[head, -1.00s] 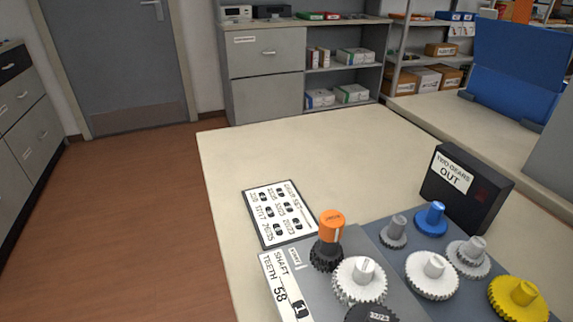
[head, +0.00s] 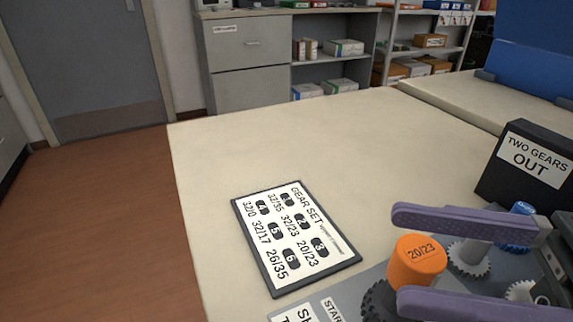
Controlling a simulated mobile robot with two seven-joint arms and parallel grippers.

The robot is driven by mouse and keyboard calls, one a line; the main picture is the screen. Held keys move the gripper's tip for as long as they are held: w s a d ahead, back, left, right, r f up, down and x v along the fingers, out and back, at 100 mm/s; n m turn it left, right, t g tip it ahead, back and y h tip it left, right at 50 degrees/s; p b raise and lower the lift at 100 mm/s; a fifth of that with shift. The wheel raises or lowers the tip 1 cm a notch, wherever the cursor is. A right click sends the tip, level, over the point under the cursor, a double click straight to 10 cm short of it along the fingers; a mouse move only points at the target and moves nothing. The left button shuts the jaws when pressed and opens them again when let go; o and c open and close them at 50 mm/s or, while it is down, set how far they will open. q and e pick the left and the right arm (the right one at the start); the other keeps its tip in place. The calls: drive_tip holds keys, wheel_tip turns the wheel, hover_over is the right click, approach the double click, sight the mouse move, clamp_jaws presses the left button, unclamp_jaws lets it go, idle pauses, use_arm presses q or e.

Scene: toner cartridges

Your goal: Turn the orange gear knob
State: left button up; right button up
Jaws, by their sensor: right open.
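The orange gear knob (head: 416,262), marked 20/23, stands upright on a dark toothed gear (head: 377,300) at the lower right of the head view. My right gripper (head: 398,256) comes in from the right with its two purple fingers apart. One finger passes behind the knob and the other in front of it, so the knob shows between them. I cannot tell whether either finger touches it. The front finger hides the knob's lower part and some of the gear. My left gripper is not in view.
A gear set card (head: 297,238) lies on the table (head: 280,150) left of the knob. A black box labelled "TWO GEARS OUT" (head: 530,165) stands at the right. A blue gear (head: 515,232) and a pale gear (head: 468,258) sit near the gripper. The table's far middle is clear.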

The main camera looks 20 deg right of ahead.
sight(396, 250)
drive_tip(key=shift+x, duration=2.25)
drive_tip(key=shift+c, duration=0.2)
clamp_jaws()
